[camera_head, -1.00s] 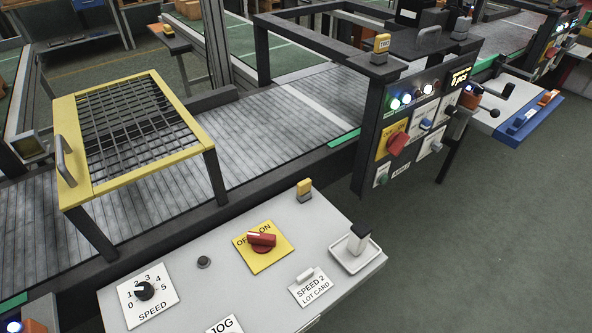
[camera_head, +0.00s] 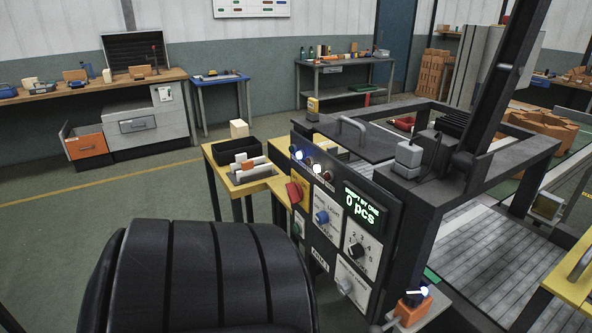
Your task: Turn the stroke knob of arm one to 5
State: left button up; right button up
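A dark control panel (camera_head: 384,274) stands right of centre, with a green-lit display (camera_head: 362,202) reading "0 pcs". Below the display, a black knob (camera_head: 356,251) sits on a white plate numbered around the dial. Its label and exact pointer position are too small to read, so I cannot confirm that it is the stroke knob. A blue knob (camera_head: 322,217), a red switch (camera_head: 293,192) on a yellow plate and a grey knob (camera_head: 345,286) are on the same panel. Neither of my grippers is in view.
A yellow table (camera_head: 222,185) with a black bin (camera_head: 235,150) stands behind the panel. A slatted conveyor (camera_head: 490,255) runs at right. Green floor is open at left.

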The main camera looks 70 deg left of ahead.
aim_at(355, 250)
jog(key=k+u, duration=0.1)
jog(key=u, duration=1.6)
